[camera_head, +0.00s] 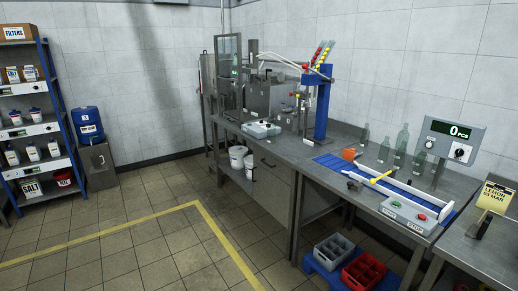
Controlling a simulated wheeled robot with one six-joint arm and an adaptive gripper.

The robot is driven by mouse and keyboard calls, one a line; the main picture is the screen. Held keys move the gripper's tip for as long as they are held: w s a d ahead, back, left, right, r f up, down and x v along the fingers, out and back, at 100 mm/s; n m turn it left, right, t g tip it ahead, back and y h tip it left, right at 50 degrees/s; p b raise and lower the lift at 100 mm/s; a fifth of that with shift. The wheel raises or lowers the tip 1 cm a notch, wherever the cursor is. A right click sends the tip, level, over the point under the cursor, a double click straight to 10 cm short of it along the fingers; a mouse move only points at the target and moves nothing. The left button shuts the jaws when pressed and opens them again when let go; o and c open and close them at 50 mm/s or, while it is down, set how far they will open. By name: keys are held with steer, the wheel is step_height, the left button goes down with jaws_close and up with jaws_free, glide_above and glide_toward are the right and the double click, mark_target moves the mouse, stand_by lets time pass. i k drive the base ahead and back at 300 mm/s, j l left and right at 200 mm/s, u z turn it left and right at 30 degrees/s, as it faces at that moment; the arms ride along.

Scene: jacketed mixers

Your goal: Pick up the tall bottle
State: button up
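Several clear greenish glass bottles stand upright on the grey steel bench at the right of the head view, behind the blue conveyor strip. The tallest-looking bottle (402,141) stands among them, close to the wall. A shorter bottle (384,150) is on its left, and another bottle (418,160) is on its right. A small bottle (365,134) stands further left. The bottles are see-through and small in the picture, so their exact heights are hard to compare. My gripper is not visible in this view.
The blue conveyor (335,163) with a white rail lies in front of the bottles. A button box (408,215) and a counter display (453,138) stand nearby. Red crate (364,272) and grey crate (334,250) sit below the bench. The tiled floor at left is clear.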

mark_target(271, 126)
steer(key=i+l, duration=0.1)
steer(key=i, duration=2)
steer(key=j+u, duration=0.05)
steer(key=j, duration=0.05)
